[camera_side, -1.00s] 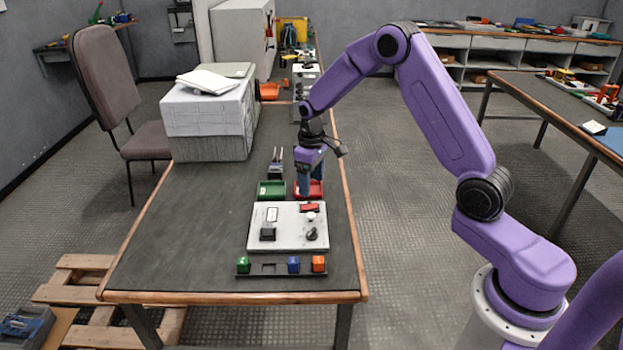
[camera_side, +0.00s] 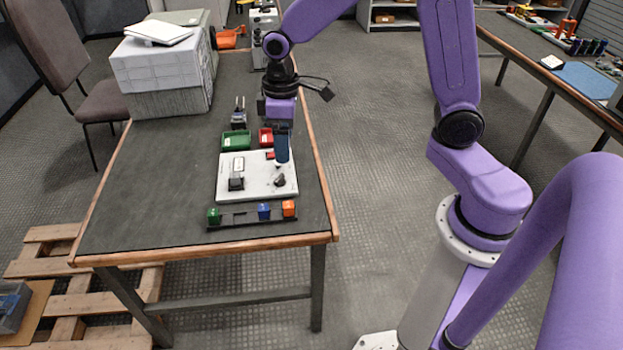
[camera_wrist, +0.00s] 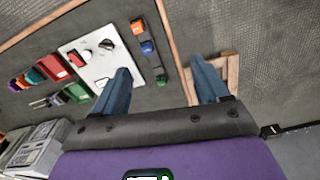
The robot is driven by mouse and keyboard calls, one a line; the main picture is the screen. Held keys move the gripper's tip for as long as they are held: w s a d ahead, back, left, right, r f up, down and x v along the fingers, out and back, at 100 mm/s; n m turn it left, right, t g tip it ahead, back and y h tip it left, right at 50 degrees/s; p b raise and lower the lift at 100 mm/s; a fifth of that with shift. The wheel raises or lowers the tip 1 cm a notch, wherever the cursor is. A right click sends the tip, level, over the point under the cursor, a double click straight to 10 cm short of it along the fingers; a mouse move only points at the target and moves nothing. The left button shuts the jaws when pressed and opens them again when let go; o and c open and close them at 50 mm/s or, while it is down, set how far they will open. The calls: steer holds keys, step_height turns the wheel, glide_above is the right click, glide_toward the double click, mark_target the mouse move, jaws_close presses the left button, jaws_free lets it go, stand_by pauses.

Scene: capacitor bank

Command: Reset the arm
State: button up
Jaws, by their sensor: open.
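My gripper (camera_side: 281,160) is above the far right part of a white panel (camera_side: 258,187) on the bench. In the wrist view my gripper (camera_wrist: 165,78) shows two blue fingers spread apart with nothing between them. The panel (camera_wrist: 88,52) carries a dark block (camera_side: 236,182) at left and a black knob (camera_side: 280,180) at right. In the side view the fingers cover part of the panel's far right corner. A green tray (camera_side: 236,140) and a red tray (camera_side: 266,137) stand behind the panel.
A dark rack (camera_side: 240,219) with green, blue and orange blocks lies in front of the panel. A two-pronged item (camera_side: 239,113) stands behind the green tray. Stacked boxes (camera_side: 165,75) fill the back left. The bench (camera_side: 150,190) is clear left of the panel.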

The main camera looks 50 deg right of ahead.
steer(key=s+d+r+n, duration=0.1)
steer(key=s+n, duration=0.1)
steer(key=s, duration=0.9)
steer(key=s+r+n, duration=0.2)
steer(key=s+n, duration=0.1)
steer(key=s, duration=0.9)
steer(key=shift+s+d+r, duration=0.3)
steer(key=shift+d, duration=0.1)
